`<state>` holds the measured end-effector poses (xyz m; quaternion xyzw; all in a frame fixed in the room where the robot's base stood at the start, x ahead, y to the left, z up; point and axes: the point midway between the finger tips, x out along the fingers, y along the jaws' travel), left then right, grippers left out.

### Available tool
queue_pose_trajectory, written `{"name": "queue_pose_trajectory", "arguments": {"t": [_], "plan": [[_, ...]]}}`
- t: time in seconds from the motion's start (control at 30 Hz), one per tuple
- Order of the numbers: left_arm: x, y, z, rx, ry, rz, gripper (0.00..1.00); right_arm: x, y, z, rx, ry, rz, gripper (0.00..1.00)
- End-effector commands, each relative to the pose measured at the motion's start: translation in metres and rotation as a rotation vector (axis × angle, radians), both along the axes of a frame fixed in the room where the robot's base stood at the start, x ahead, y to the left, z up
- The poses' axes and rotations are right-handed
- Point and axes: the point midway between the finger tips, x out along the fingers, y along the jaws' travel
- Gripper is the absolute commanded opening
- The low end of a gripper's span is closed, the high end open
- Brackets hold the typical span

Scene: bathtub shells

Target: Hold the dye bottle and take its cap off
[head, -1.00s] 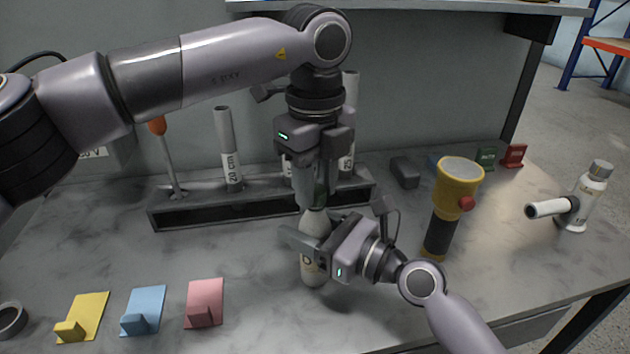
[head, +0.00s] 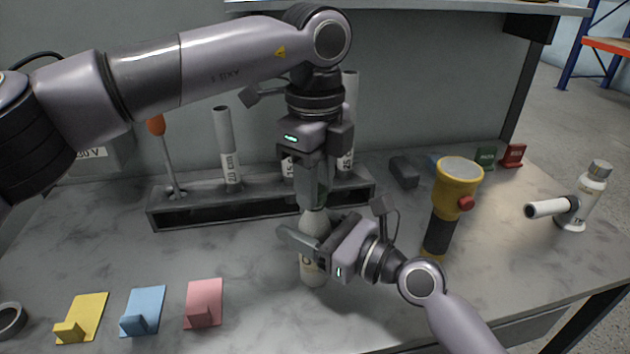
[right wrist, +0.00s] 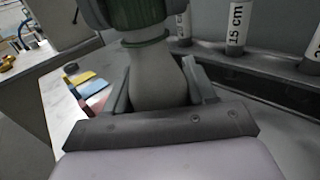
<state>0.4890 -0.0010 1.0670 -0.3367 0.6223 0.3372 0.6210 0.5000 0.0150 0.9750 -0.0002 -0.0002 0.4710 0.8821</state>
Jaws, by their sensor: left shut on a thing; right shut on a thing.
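The dye bottle (head: 313,272) is a pale bottle standing upright on the bench, in front of the dark rack. My right gripper (head: 299,243) is shut around its body from the right; in the right wrist view the bottle (right wrist: 158,80) sits between the two fingers. My left gripper (head: 314,198) points straight down from above and is shut on the cap at the bottle's top. The cap is mostly hidden by the fingers in the head view. In the right wrist view a green part (right wrist: 140,12) shows above the bottle's neck.
Behind stands a dark rack (head: 265,216) with labelled tubes and an orange-handled screwdriver (head: 162,145). A yellow flashlight (head: 455,190) stands close right of my right gripper. Yellow (head: 82,315), blue (head: 143,308) and pink (head: 204,300) pieces lie front left. A white bottle (head: 585,198) stands far right.

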Motion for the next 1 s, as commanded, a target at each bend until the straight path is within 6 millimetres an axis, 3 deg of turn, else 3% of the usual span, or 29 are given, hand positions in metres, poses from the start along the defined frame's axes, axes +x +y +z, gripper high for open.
{"name": "queue_pose_trajectory", "arguments": {"t": [1.0], "plan": [[0.0,0.0,0.025,-0.001,-0.002,0.0,0.0,-0.001,0.001,-0.001,-0.001,0.003,0.002,0.0]]}}
